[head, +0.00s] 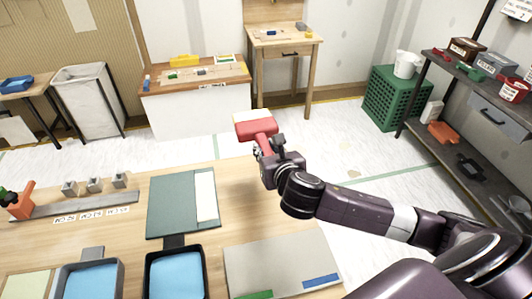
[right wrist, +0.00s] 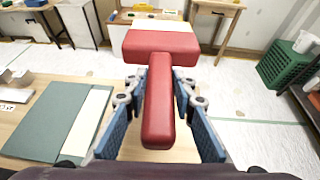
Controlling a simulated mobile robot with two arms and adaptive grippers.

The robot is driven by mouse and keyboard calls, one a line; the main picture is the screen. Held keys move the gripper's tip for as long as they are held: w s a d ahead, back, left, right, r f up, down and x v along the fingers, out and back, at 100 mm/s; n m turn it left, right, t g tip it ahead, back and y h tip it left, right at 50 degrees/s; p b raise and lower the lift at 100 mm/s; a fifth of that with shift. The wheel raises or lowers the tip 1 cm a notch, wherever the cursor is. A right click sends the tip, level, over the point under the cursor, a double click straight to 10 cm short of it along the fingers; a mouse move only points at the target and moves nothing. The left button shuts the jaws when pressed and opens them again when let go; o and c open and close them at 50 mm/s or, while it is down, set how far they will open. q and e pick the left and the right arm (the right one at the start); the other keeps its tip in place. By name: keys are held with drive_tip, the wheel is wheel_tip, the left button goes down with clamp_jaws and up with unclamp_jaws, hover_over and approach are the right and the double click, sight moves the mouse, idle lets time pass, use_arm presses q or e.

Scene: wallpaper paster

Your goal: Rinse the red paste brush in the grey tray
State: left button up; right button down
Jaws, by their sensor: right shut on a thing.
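My right gripper (head: 265,152) is shut on the handle of the red paste brush (head: 257,124), held above the far edge of the table. In the right wrist view the brush (right wrist: 160,45) has its red handle between the two fingers. Its wide head points away from me and pale bristles show at its far edge. The grey tray (head: 118,284) stands at the front left of the table with blue liquid in it, cut off by the frame's lower edge. The brush is apart from it, far to its right and back. My left gripper is not in view.
A black tray (head: 150,270), also with blue liquid, stands right of the grey one. Behind it lies a green mat (head: 170,205) with a pale strip. A grey board (head: 270,262) lies at the front right. A dark shelf (head: 450,150) stands at the right.

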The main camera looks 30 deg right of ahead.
drive_tip(key=c, duration=2.1)
unclamp_jaws()
clamp_jaws()
